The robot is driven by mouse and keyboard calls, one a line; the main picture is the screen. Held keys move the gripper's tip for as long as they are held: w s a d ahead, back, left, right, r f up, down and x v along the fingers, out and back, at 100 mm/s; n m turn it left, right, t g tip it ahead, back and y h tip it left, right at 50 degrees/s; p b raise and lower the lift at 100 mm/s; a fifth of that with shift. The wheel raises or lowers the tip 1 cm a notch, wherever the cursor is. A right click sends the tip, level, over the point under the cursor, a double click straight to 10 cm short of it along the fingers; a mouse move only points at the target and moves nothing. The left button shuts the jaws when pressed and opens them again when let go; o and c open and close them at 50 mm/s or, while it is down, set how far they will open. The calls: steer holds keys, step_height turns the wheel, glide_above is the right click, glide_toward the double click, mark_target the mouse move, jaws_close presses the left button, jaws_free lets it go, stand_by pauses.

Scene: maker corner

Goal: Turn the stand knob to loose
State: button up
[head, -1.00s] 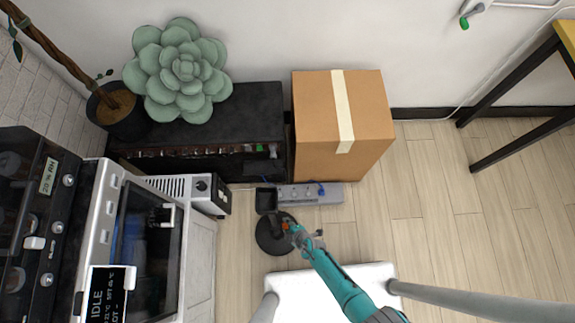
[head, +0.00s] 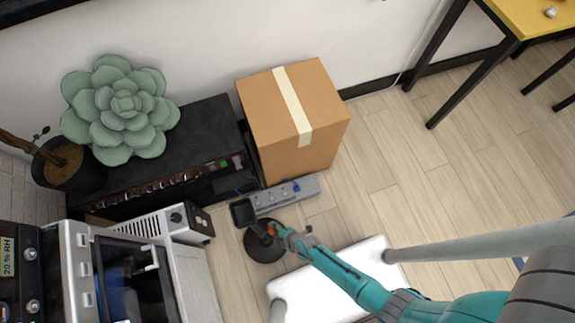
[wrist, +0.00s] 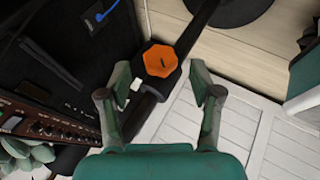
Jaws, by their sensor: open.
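The stand has a round black base (head: 262,246) on the floor and a small black tray-like top (head: 242,212). Its orange knob (head: 271,229) is on the post, partly hidden by my gripper in the head view. In the wrist view the orange knob (wrist: 160,61) is a faceted disc with a dark mark, on a black clamp block. My gripper (head: 290,238) is close to it on the right in the head view. In the wrist view my gripper (wrist: 152,84) is open, its fingers apart with the knob ahead of the gap; contact does not show.
A grey power strip (head: 285,195) lies behind the stand. A cardboard box (head: 290,120) and a low black cabinet (head: 205,120) with a succulent (head: 120,110) stand against the wall. White machines crowd the left; the floor (head: 420,180) at right is clear.

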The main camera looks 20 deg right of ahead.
steer(key=v, duration=0.9)
steer(key=shift+r, duration=0.2)
steer(key=shift+d, duration=0.15)
